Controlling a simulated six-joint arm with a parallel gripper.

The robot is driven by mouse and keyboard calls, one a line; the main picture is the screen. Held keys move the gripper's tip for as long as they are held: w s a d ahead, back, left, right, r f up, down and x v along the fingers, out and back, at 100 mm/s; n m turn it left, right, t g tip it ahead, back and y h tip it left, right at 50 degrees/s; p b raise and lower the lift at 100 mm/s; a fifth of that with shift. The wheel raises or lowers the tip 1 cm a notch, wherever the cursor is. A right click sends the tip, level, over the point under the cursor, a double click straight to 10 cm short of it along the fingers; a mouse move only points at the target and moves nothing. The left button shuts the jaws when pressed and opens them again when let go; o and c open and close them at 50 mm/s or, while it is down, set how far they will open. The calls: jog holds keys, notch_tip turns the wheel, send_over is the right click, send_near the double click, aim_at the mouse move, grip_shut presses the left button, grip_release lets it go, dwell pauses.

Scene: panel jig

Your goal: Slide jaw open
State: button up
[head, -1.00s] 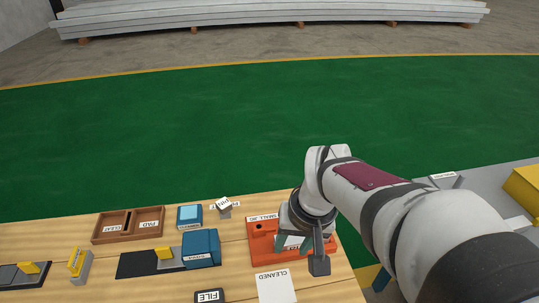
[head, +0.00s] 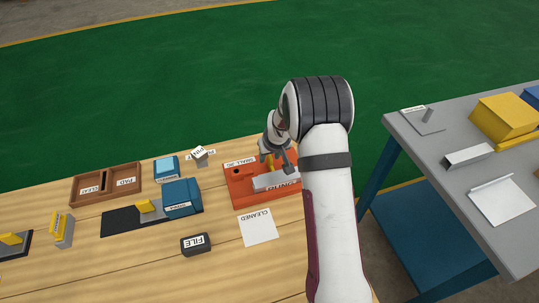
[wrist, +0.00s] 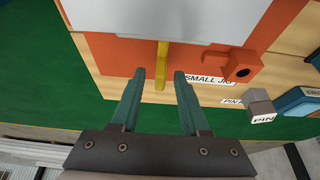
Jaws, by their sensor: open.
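The orange small jig (head: 236,193) lies on the wooden bench, with a grey plate (head: 272,181) on it. A yellow tab (wrist: 162,66) sticks out from the plate's edge in the wrist view; which part of the jig it belongs to is not clear. My gripper (wrist: 160,75) is open and empty, its two teal fingertips on either side of the tab in the picture. I cannot tell whether they touch it. In the head view my gripper (head: 279,162) is over the jig's far side, and my arm hides the jig's right end.
A blue block (head: 181,198) stands on a black base with a yellow handle (head: 149,206). A brown tray (head: 106,184), the FILE block (head: 196,244) and a CLEANED sheet (head: 258,228) lie nearby. The PIN block (head: 200,155) is just beyond the jig. A grey table (head: 450,175) stands right.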

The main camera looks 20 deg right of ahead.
jog(key=shift+w+f, duration=0.1)
jog(key=shift+f, duration=0.15)
jog(key=shift+c, duration=0.3)
grip_shut()
dwell(1.0)
